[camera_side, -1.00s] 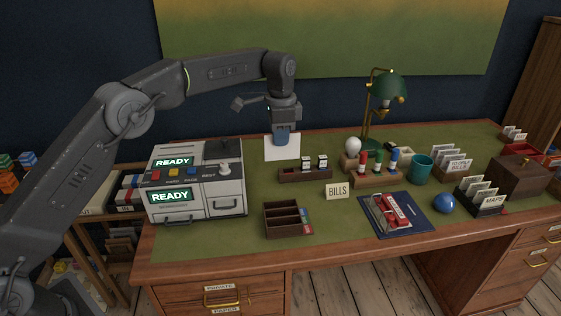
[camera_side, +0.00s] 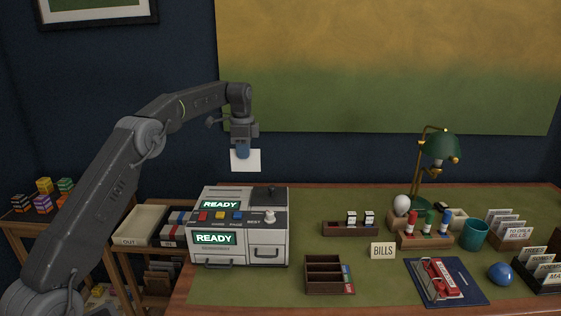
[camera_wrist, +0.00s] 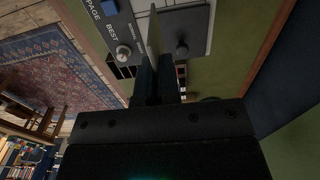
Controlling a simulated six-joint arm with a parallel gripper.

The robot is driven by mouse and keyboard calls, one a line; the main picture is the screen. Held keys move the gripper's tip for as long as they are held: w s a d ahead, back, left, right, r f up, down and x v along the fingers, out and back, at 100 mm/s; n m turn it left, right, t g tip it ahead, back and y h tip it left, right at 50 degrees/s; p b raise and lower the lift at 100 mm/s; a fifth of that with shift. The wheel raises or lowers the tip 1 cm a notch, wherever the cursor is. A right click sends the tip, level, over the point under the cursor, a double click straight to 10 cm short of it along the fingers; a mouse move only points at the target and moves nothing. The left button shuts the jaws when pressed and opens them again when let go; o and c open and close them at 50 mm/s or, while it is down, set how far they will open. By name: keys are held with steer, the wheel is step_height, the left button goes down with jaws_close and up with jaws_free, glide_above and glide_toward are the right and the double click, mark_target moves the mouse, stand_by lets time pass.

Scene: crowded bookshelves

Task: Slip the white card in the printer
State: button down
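The white card (camera_side: 246,161) hangs from my gripper (camera_side: 243,149) in the side view, in the air above the printer's rear. My gripper is shut on the card's upper edge. The card also shows nearly edge-on in the wrist view (camera_wrist: 153,35), between the fingers (camera_wrist: 156,82). The printer (camera_side: 238,249) is a pale box with two green READY screens, coloured buttons, a white knob and a dark panel on top. Part of its top also shows in the wrist view (camera_wrist: 133,20). I cannot tell how far the card is above the printer's top.
An OUT tray (camera_side: 139,225) stands left of the printer. The green desk top (camera_side: 310,205) behind is mostly clear.

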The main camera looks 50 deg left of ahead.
steer(key=s+a, duration=0.4)
steer(key=a, duration=0.4)
steer(key=f, duration=0.5)
steer(key=shift+a, duration=0.25)
steer(key=shift+f, duration=1.9)
steer(key=shift+f, duration=0.1)
steer(key=shift+f, duration=2.7)
